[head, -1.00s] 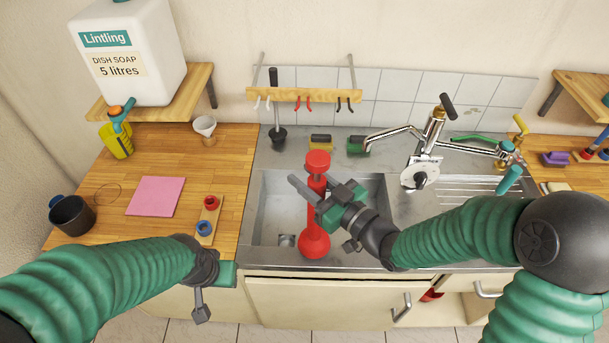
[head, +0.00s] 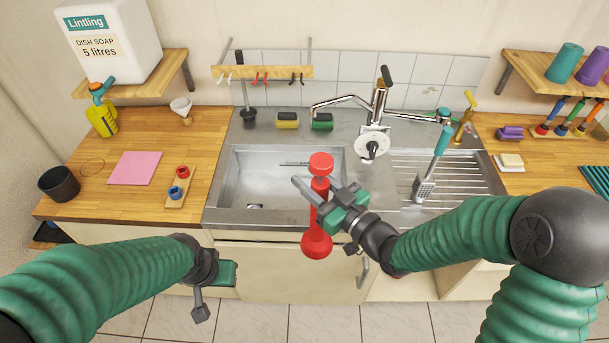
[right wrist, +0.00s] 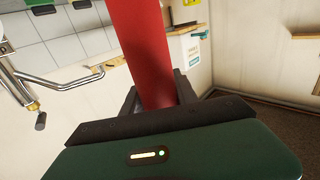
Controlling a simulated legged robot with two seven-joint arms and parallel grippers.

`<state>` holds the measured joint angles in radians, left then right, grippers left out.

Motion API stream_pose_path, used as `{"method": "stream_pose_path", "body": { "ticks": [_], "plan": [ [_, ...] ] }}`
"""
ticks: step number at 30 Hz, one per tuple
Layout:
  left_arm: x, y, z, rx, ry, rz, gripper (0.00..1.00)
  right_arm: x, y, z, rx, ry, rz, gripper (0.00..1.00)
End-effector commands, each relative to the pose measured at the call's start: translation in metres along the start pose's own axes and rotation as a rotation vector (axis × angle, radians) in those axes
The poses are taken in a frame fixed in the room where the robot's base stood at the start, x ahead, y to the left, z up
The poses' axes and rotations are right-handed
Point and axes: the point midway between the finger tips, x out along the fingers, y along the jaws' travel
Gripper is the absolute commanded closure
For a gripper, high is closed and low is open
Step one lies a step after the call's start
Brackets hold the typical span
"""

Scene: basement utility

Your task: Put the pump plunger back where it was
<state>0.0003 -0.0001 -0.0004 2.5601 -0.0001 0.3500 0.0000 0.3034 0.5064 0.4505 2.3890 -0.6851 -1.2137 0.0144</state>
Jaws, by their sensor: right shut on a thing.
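The red pump plunger (head: 317,240) is upright, with a round top and a bulbous lower end. My right gripper (head: 314,196) is shut on its shaft and holds it at the sink's front edge, with the lower end in front of the cabinet door. In the right wrist view the red shaft (right wrist: 146,50) rises between the dark fingers; its ends are out of that view. My left gripper (head: 208,285) is low at the front left, apart from the plunger. Its fingers do not show clearly enough to tell open from shut.
The steel sink (head: 222,190) lies behind the plunger, with a tap (head: 378,105) at its back. A dark plunger (head: 247,95) stands by the hook rail (head: 262,72). Open floor (head: 300,318) shows in front of the cabinets.

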Motion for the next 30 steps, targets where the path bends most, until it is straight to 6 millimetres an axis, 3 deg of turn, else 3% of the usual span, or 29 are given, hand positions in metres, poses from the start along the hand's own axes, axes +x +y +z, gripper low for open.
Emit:
{"method": "stream_pose_path", "body": {
  "ticks": [8,30],
  "plan": [
    [0.000,0.000,0.000,0.001,0.000,0.000,0.64,-0.025,0.021,0.025,0.002,-0.001,0.126,1.00],
    [0.000,0.000,0.000,0.001,0.000,0.000,0.64,-0.128,0.111,0.123,-0.001,0.002,0.634,1.00]
  ]
}}
